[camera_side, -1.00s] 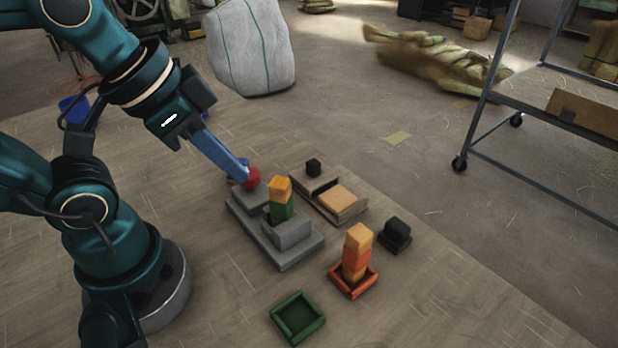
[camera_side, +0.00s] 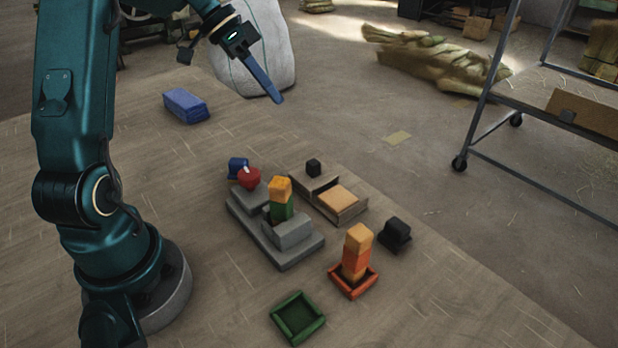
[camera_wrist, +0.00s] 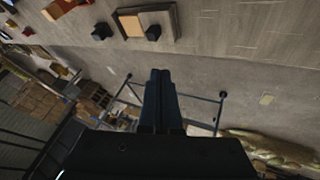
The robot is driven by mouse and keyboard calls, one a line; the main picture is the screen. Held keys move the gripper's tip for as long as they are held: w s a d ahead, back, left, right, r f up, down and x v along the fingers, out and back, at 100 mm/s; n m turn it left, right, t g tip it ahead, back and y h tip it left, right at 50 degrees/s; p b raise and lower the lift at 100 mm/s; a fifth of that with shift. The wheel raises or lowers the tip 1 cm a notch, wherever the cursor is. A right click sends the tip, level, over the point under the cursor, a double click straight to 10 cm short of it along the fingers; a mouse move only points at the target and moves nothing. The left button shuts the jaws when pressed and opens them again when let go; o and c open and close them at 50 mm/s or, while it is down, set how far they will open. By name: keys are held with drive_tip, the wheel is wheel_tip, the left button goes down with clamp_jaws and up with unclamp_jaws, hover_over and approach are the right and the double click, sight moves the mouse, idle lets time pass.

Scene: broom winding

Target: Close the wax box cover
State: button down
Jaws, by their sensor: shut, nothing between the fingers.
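The wax box (camera_side: 344,214) is a low wooden box on the table, right of the grey stepped block. Its cover (camera_side: 318,183) has a black knob (camera_side: 313,166) and sits over the far-left part. The orange wax (camera_side: 337,199) lies uncovered at the near-right part. The wax box also shows at the top of the wrist view (camera_wrist: 174,22), with its orange wax (camera_wrist: 131,25). My gripper (camera_side: 277,99) is shut and empty, raised high beyond the box and apart from it. Its shut fingers point outward in the wrist view (camera_wrist: 160,78).
A grey stepped block (camera_side: 290,257) holds a red-topped piece (camera_side: 249,179) and a green-and-orange stack (camera_side: 281,198). An orange tray (camera_side: 366,284) holds stacked blocks. A black block (camera_side: 396,233), a green tray (camera_side: 302,338) and a blue box (camera_side: 185,105) stand apart.

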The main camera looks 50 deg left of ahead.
sight(313, 172)
drive_tip(key=s+a+f+n, duration=0.1)
drive_tip(key=a+f+n, duration=0.1)
drive_tip(key=a+f, duration=0.15)
drive_tip(key=x, duration=0.9)
drive_tip(key=shift+d+f, duration=0.25)
drive_tip(key=shift+d, duration=0.1)
drive_tip(key=shift+d+r, duration=0.15)
drive_tip(key=shift+d, duration=1.7)
drive_tip(key=d, duration=0.8)
drive_tip(key=shift+d, duration=0.2)
